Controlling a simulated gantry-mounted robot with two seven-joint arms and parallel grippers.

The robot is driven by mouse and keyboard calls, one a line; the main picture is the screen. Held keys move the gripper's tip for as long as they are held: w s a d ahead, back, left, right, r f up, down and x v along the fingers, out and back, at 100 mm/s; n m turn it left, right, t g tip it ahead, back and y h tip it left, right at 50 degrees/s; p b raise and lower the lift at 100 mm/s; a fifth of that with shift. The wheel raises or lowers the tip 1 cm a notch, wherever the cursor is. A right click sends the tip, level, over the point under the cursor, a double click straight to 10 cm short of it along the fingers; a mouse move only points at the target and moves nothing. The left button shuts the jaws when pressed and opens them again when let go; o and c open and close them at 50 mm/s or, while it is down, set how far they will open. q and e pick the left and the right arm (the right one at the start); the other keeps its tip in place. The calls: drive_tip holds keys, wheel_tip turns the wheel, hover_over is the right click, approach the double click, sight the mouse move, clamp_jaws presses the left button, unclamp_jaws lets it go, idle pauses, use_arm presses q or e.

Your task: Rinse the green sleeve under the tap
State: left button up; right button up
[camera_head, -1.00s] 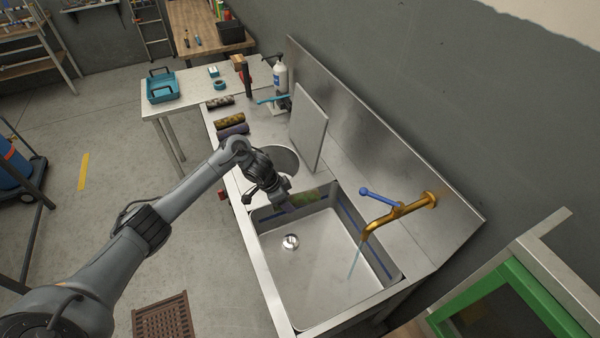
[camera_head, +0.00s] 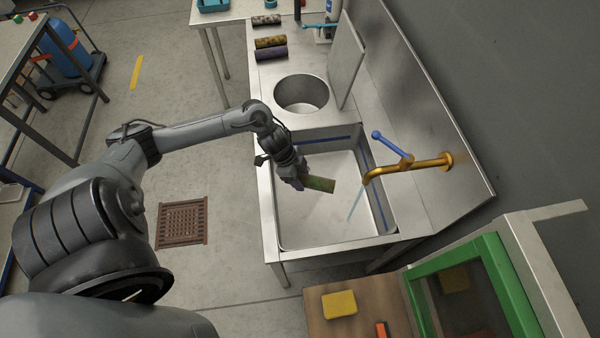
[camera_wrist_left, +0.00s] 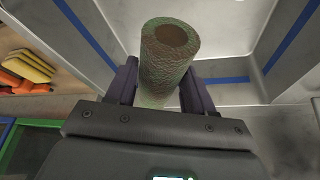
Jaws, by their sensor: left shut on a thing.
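The green sleeve (camera_head: 321,184) is a hollow tube with brown, dirty-looking patches. It is in my left gripper (camera_head: 299,180), above the sink basin (camera_head: 310,226). In the left wrist view the sleeve (camera_wrist_left: 167,62) stands between the two fingers of the left gripper (camera_wrist_left: 159,92), its open end showing. The brass tap (camera_head: 408,167) with a blue lever (camera_head: 391,144) is on the right wall of the sink. A thin stream of water (camera_head: 356,203) falls from its spout. The sleeve is left of the stream and apart from it. My right gripper is not in view.
A round basin (camera_head: 301,93) lies behind the sink, with several dirty sleeves (camera_head: 270,42) on the counter beyond. A upright panel (camera_head: 347,60) stands by the splashback. A yellow sponge (camera_head: 339,304) lies on a wooden surface in front, beside a green-framed cabinet (camera_head: 470,255).

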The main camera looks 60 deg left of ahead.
sight(333, 189)
use_arm(q)
drive_tip(key=w+d+f+b, duration=0.1)
drive_tip(key=w+d+b, duration=0.2)
drive_tip(key=w+d+f+b, duration=0.1)
drive_tip(key=w+d, duration=0.1)
drive_tip(key=shift+w+d+f+b, duration=0.1)
drive_tip(key=shift+d+f+b, duration=0.2)
drive_tip(key=shift+b, duration=0.1)
drive_tip(key=shift+w+d+f, duration=0.15)
drive_tip(key=shift+w+d, duration=0.45)
drive_tip(key=shift+w+d+f, duration=0.15)
drive_tip(key=shift+w+d, duration=0.4)
drive_tip(key=shift+d, duration=0.05)
drive_tip(key=shift+w+d+f, duration=0.35)
drive_tip(key=shift+w+d, duration=0.35)
drive_tip(key=shift+d, duration=0.05)
drive_tip(key=shift+w+a+p, duration=0.15)
drive_tip(key=shift+a+p, duration=0.2)
drive_tip(key=shift+d, duration=0.1)
drive_tip(key=shift+s+d+p, duration=0.2)
drive_tip(key=shift+d+p, duration=0.05)
drive_tip(key=shift+p, duration=0.3)
drive_tip(key=shift+w+a, duration=0.1)
drive_tip(key=shift+a, duration=0.05)
